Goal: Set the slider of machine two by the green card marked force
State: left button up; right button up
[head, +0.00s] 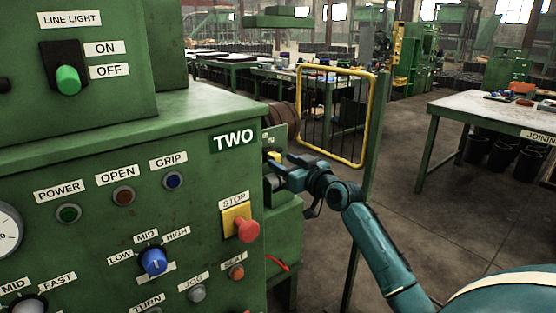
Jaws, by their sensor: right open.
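Machine two (190,190) is a green cabinet at the left, with a TWO sign (234,140) at the upper right of its front panel. My right gripper (272,172) is at the cabinet's right side, just past the front panel's edge. It is open, and its fingertips are partly hidden by that edge. A small yellow piece (274,156) shows right by the fingers; I cannot tell whether it is the slider or whether they touch it. A green plate with small pale marks stands just above it, too small to read. I cannot make out a card marked force. My left gripper is out of view.
The front panel carries a red stop button (247,229) on yellow, a blue knob (154,261) and several lamps. A yellow-framed gate (371,120) stands behind my right arm. A table (480,107) is at the right. Open floor lies between.

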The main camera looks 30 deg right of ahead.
aim_at(278, 159)
jog(key=shift+w+a, duration=0.15)
jog(key=shift+w, duration=1.35)
grip_shut()
